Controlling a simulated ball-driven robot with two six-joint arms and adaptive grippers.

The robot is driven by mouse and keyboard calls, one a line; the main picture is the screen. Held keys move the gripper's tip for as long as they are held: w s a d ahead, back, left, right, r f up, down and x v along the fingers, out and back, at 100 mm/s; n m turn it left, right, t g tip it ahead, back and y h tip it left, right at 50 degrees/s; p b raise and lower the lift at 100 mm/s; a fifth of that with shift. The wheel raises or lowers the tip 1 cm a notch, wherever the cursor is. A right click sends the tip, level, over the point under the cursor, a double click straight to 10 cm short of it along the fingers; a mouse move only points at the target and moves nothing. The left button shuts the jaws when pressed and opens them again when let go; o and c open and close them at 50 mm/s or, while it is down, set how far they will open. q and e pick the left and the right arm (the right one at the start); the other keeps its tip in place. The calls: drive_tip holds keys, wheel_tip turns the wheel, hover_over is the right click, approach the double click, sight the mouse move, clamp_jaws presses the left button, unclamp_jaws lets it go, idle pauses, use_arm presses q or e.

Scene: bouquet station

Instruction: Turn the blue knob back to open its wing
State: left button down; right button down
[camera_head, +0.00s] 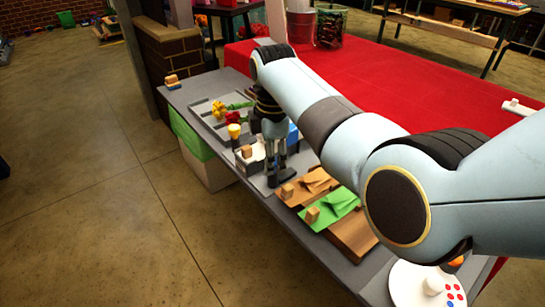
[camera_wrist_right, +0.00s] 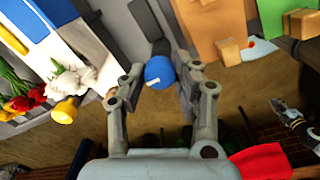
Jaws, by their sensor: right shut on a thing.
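The blue knob (camera_wrist_right: 158,72) shows in the right wrist view as a round blue cap with a pale mark. My right gripper (camera_wrist_right: 162,76) is shut on it, with a finger on each side. In the head view, the right gripper (camera_head: 276,172) points down at the grey table and hides the knob. A grey plate (camera_wrist_right: 147,20) lies just beyond the knob in the wrist view. I cannot tell which part is its wing or how it stands. A dark and silver part at the right of the wrist view looks like my left gripper (camera_wrist_right: 290,115); its jaws are unclear.
Red and yellow flowers (camera_head: 233,118) lie in a grey tray left of the right gripper. The grey table (camera_head: 182,94) ends at the left, above open floor. A red cloth (camera_head: 400,85) lies behind my arm.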

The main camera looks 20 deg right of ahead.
drive_tip(key=shift+m+p, duration=0.3)
drive_tip(key=shift+r+m+p, duration=0.2)
drive_tip(key=shift+m+p, duration=0.85)
drive_tip(key=shift+m, duration=0.15)
drive_tip(key=m+p, duration=0.2)
drive_tip(key=m, duration=0.2)
drive_tip(key=shift+f+m, duration=0.1)
drive_tip(key=shift+m, duration=0.2)
drive_tip(key=m+p, duration=0.1)
drive_tip(key=m, duration=0.9)
drive_tip(key=shift+m+p, duration=0.35)
drive_tip(key=shift+m, duration=0.05)
drive_tip(key=shift+w, duration=0.1)
